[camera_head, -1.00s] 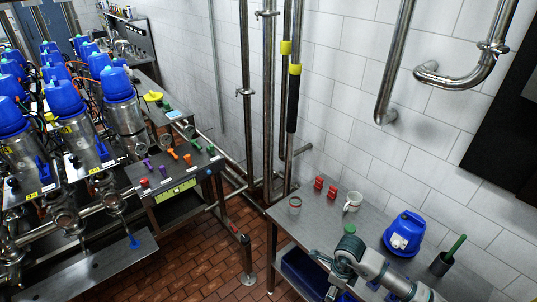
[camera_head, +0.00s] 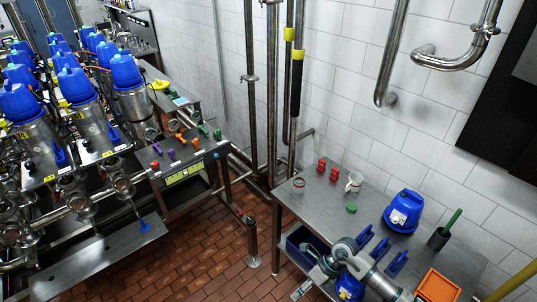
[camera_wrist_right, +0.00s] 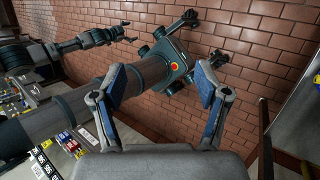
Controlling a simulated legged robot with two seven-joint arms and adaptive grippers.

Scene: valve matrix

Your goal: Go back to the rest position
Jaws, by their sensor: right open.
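My right arm comes in from the bottom right of the head view, in front of the steel bench (camera_head: 330,222). My right gripper (camera_head: 306,284) is at the bottom, by the bench's near side and apart from the things on its top. In the right wrist view its two blue-padded fingers (camera_wrist_right: 160,88) stand wide apart with nothing between them. Behind them are parts of my own body with a red button, and a tiled floor. My left gripper does not show in the head view; dark jointed parts in the wrist view are unclear.
The bench carries a white mug (camera_head: 354,182), two red items (camera_head: 328,170), a green lid (camera_head: 351,208), a blue valve head (camera_head: 404,210), several blue handles (camera_head: 381,249) and an orange bin (camera_head: 438,286). The valve matrix (camera_head: 70,90) stands left. Open brick floor (camera_head: 205,265) lies between.

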